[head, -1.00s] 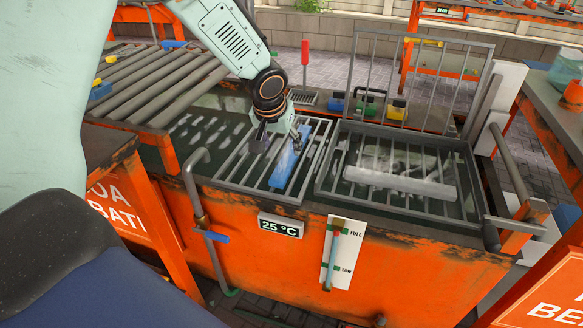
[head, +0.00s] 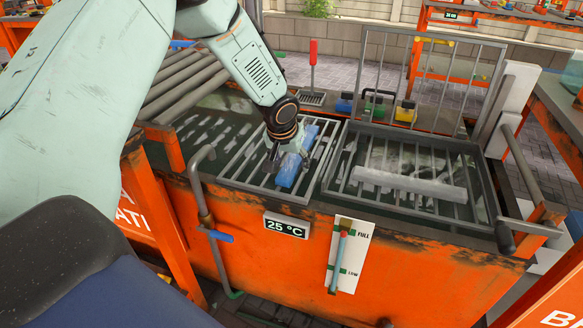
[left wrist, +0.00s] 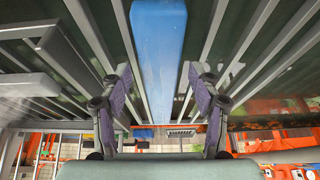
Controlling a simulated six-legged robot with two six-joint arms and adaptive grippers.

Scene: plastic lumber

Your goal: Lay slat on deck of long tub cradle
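A blue slat (head: 288,172) lies lengthwise on the barred left rack (head: 237,172) of the orange tub. It also shows in the left wrist view (left wrist: 159,60), running between the two fingers. My left gripper (head: 288,158) is over the slat, pointing down. Its fingers (left wrist: 160,105) are apart, one on each side of the slat, with a visible gap on both sides. A pale grey slat (head: 410,184) lies across the bars of the right rack (head: 340,196), and part of it shows at left in the wrist view (left wrist: 35,83). My right gripper is not in view.
A barred gate (head: 432,80) stands upright behind the right rack. Small blue, green and yellow blocks (head: 375,106) and a red-handled tool (head: 313,65) are along the tub's back edge. A bent grey pipe (head: 200,185) rises at the front left. Rollers (head: 180,88) lie at left.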

